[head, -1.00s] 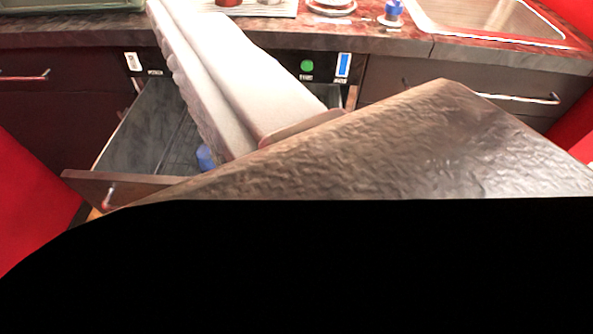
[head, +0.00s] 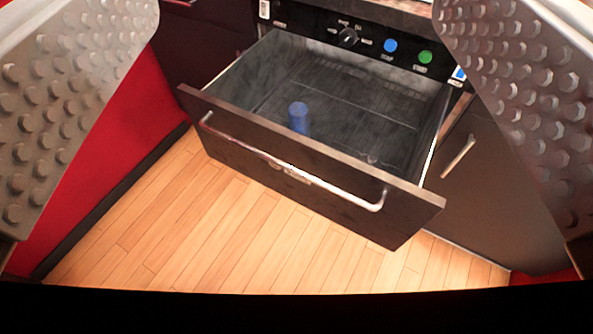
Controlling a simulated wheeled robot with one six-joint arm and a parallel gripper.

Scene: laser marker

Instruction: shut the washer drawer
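The washer drawer (head: 310,172) is pulled well out of the dark cabinet, with a silver bar handle (head: 285,166) across its front. Inside it stands a blue cylindrical thing (head: 298,117) on the dark rack floor, partly hidden by the drawer front. My gripper (head: 300,120) shows as two wide-apart studded fingers at the left and right picture edges. It is open, with nothing between the fingers, and looks down on the drawer from in front. The fingertips appear apart from the drawer.
A control panel with a knob (head: 347,37), a blue button (head: 390,46) and a green button (head: 425,57) is behind the drawer. A cabinet door with a handle (head: 458,157) is at right. The wooden floor (head: 240,235) before the drawer is clear.

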